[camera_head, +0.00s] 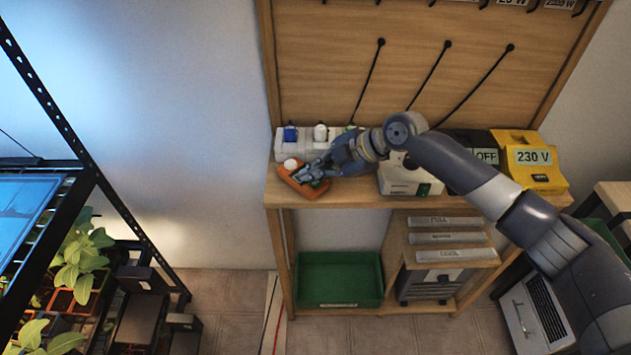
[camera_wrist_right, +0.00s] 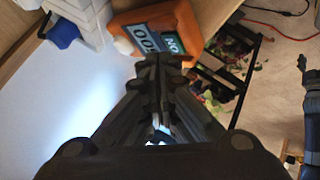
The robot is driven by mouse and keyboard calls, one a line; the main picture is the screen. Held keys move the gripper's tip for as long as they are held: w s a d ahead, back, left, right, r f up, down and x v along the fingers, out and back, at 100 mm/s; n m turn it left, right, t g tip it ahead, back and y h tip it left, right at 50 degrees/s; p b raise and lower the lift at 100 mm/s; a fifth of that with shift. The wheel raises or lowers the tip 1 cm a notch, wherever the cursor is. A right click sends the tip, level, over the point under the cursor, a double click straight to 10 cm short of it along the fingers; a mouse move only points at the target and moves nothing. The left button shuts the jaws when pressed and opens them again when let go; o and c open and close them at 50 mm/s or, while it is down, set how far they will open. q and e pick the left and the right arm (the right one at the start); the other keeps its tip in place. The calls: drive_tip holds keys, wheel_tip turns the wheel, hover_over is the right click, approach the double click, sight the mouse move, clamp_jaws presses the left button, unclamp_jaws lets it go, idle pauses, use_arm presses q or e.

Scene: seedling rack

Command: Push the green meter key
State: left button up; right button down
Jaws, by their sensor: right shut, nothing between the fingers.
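The orange meter (camera_head: 283,173) lies at the left end of the wooden shelf, with a white round knob (camera_head: 290,164) at its far side. In the right wrist view the meter (camera_wrist_right: 190,18) shows a pale display with digits and a green key (camera_wrist_right: 173,45) with upside-down lettering. My right gripper (camera_head: 306,176) is shut and empty, with its fingertips over the meter. In the wrist view the fingertips (camera_wrist_right: 158,62) are close to the key's near edge; I cannot tell whether they touch it. A dark arm part (camera_wrist_right: 312,80) shows at the right edge there, probably my left arm.
Behind the meter stands a white unit (camera_head: 283,148) with coloured caps. To the right are a white box (camera_head: 400,180) and a yellow 230 V box (camera_head: 535,160). A green crate (camera_head: 338,280) sits below. A plant rack (camera_head: 130,210) stands to the left.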

sight(315, 186)
drive_tip(key=shift+f+b, duration=0.3)
drive_tip(key=shift+f, duration=0.15)
drive_tip(key=shift+f, duration=0.15)
idle(0.4)
drive_tip(key=shift+r, duration=0.65)
wheel_tip(315, 186, up, 6)
drive_tip(key=p, duration=0.4)
idle(0.4)
